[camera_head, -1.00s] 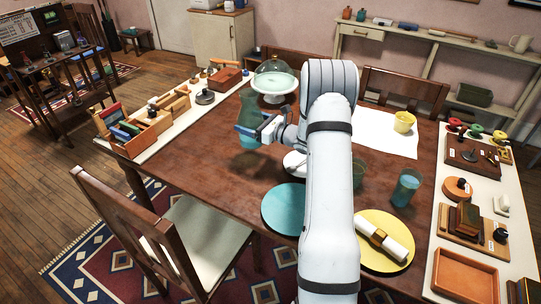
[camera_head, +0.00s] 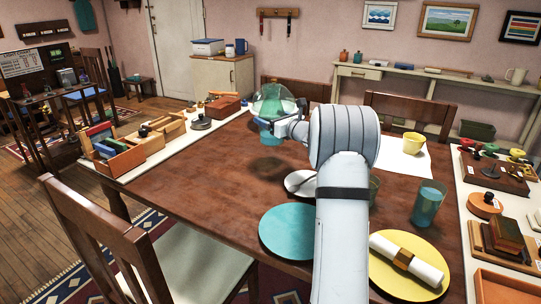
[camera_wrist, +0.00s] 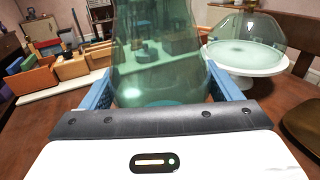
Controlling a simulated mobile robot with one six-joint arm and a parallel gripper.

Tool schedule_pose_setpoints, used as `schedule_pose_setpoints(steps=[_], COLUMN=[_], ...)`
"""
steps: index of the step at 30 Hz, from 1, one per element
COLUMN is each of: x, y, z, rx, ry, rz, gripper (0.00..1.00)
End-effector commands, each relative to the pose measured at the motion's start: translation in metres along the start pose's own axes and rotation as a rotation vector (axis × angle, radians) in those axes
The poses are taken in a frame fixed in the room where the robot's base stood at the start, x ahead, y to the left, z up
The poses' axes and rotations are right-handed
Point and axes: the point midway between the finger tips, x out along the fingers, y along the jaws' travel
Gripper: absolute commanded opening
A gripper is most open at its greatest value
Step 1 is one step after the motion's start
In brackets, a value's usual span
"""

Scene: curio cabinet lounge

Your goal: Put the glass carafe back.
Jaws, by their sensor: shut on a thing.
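The glass carafe (camera_wrist: 155,65) is clear green and stands upright between my gripper's blue fingers in the wrist view. My gripper (camera_head: 284,127) is shut on it. In the head view the carafe (camera_head: 264,132) is mostly lost against the glass dome behind it; its teal lower part shows left of the fingers. A dark shadow lies on the wooden table (camera_head: 205,180) below it, so it appears held above the tabletop.
A domed cake stand (camera_wrist: 245,58) is close behind, to the right in the wrist view. A wooden sorting box (camera_head: 120,155) stands at the table's left. Teal (camera_head: 290,228) and yellow (camera_head: 398,283) plates and a teal glass (camera_head: 428,203) are nearer. The table's left middle is clear.

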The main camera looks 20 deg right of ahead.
Motion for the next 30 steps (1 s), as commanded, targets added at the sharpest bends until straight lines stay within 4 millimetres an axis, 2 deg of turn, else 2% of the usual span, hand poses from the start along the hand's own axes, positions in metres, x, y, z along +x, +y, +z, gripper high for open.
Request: schedule_pose_setpoints(steps=[3,10,16,29,30], x=[0.0,0.001,0.001,0.001,0.001], y=[0.0,0.001,0.001,0.002,0.002], z=[-0.023,-0.045,-0.077,-0.086,-0.086], rx=[0.002,0.001,0.001,-0.002,-0.001], ry=[0.0,-0.002,-0.001,-0.003,0.001], rz=[0.001,0.002,0.002,0.003,0.003], gripper=[0.34,0.34,0.34,0.34,0.87])
